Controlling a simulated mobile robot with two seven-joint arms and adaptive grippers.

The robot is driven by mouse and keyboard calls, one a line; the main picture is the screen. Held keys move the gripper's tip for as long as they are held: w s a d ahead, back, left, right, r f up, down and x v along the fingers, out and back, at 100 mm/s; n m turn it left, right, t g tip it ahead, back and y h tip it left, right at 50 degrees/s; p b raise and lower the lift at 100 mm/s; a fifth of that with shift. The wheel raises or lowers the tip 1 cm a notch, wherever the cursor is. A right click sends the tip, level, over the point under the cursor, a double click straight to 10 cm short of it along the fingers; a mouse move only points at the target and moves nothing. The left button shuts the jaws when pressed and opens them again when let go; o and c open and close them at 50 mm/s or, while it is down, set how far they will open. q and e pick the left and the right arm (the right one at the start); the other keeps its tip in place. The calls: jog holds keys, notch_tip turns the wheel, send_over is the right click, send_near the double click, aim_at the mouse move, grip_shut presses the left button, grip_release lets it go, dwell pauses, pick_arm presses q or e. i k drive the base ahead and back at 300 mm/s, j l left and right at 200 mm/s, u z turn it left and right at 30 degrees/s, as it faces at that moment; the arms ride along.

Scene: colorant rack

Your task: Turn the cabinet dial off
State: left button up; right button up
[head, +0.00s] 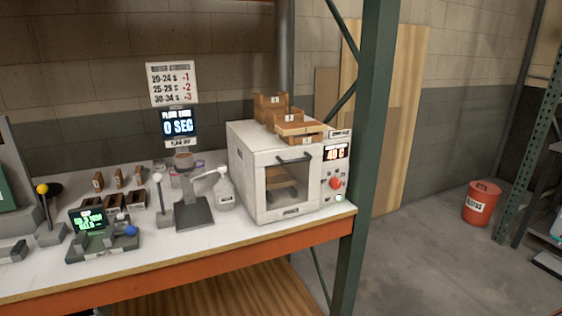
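The cabinet (253,190) is a white box oven with a glass door, standing at the right end of the workbench. Its door is shut, with a dark handle (294,158) across the top. The cabinet dial (336,183) is a red knob on the right-hand panel. Its pointer position is too small to read. A small pale green light or button (339,198) sits below the dial. Neither of my grippers is in view.
Wooden blocks (272,108) sit on the cabinet. A green rack post (367,160) stands close to its right. A stand (194,210), a white bottle (225,192) and a console (103,247) occupy the bench. Floor at right is open, with a red bin (481,204).

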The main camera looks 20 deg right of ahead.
aim_at(335, 184)
jog(key=l+z, duration=0.2)
jog(key=l, duration=0.25)
jog(key=i+l+z, duration=0.15)
jog(key=l, duration=0.25)
jog(key=i+l+z, duration=0.2)
jog(key=l, duration=0.25)
jog(key=k, duration=0.1)
